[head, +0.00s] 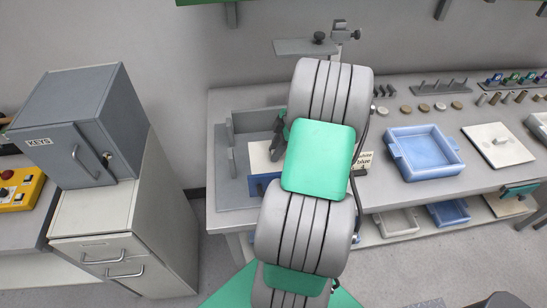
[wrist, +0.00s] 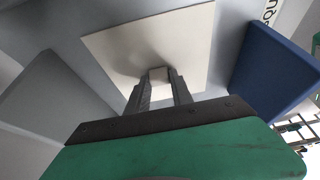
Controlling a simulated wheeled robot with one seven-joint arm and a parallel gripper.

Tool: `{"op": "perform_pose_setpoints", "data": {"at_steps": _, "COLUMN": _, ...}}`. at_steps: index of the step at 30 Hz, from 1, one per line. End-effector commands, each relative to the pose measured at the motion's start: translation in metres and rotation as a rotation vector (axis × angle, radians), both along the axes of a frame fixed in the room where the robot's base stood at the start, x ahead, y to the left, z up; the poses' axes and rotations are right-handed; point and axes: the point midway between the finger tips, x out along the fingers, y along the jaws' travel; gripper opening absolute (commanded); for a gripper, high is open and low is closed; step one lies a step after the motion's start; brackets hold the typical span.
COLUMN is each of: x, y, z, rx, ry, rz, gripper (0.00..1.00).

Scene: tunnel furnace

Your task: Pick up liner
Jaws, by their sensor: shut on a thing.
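A flat cream plate, which I take as the liner (wrist: 187,36), lies inside a grey fixture in the wrist view. It has a small raised block (wrist: 158,73) on top. My gripper (wrist: 159,78) is shut on this block, with one finger on each side. In the head view part of the cream plate (head: 259,157) shows left of my arm, and the gripper itself is mostly hidden behind the arm. I cannot tell whether the plate is resting or slightly raised.
The grey fixture (head: 232,193) has walls around the plate, and a blue block (wrist: 272,70) stands close on the right. A blue tray (head: 424,153), a white plate with a knob (head: 515,157) and several small discs sit to the right on the bench. A key cabinet (head: 75,115) stands left.

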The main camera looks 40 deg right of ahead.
Motion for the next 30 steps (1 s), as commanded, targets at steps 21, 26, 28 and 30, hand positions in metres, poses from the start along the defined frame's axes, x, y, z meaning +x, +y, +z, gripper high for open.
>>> {"op": "perform_pose_setpoints", "data": {"at_steps": 21, "x": 0.001, "y": -0.002, "z": 0.017, "rx": -0.004, "ry": -0.004, "rz": -0.001, "gripper": 0.00}}
{"op": "perform_pose_setpoints", "data": {"at_steps": 26, "x": 0.000, "y": -0.002, "z": 0.056, "rx": -0.006, "ry": -0.003, "rz": -0.001, "gripper": 0.00}}
{"op": "perform_pose_setpoints", "data": {"at_steps": 28, "x": 0.000, "y": -0.002, "z": 0.073, "rx": -0.005, "ry": -0.003, "rz": 0.000, "gripper": 0.00}}
{"op": "perform_pose_setpoints", "data": {"at_steps": 30, "x": 0.000, "y": -0.001, "z": 0.086, "rx": -0.002, "ry": -0.002, "rz": -0.001, "gripper": 0.00}}
